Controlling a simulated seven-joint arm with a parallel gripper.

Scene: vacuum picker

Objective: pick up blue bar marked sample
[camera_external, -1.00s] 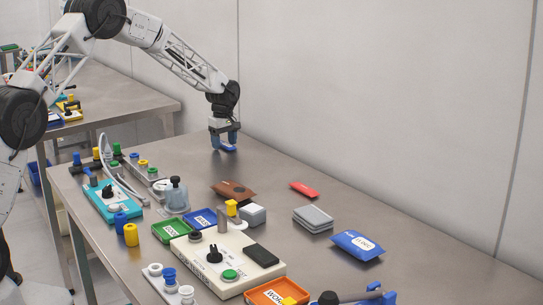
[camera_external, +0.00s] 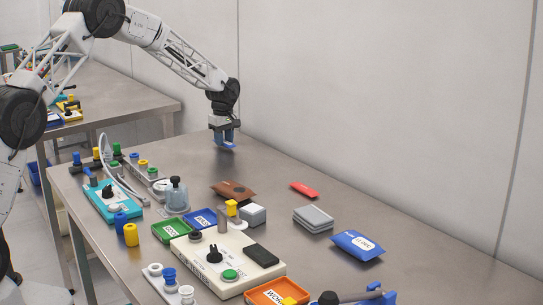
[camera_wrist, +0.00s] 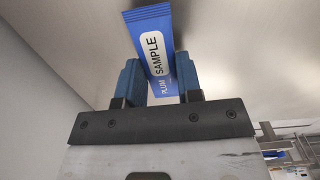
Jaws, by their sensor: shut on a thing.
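The blue bar (camera_wrist: 153,48) is a flat blue packet with a white label reading SAMPLE. My gripper (camera_wrist: 158,75) is shut on it, with one blue finger on each side of the bar. In the external view, my gripper (camera_external: 225,142) is near the back of the table close to the wall, and the bar (camera_external: 226,146) shows as a small blue edge under the fingers. The bar appears to be held just above the table, though the gap is hard to judge.
The steel table (camera_external: 290,160) is clear around my gripper. Nearer are a brown packet (camera_external: 233,190), a red bar (camera_external: 304,190), grey stacked slabs (camera_external: 313,220) and a blue pouch (camera_external: 357,245).

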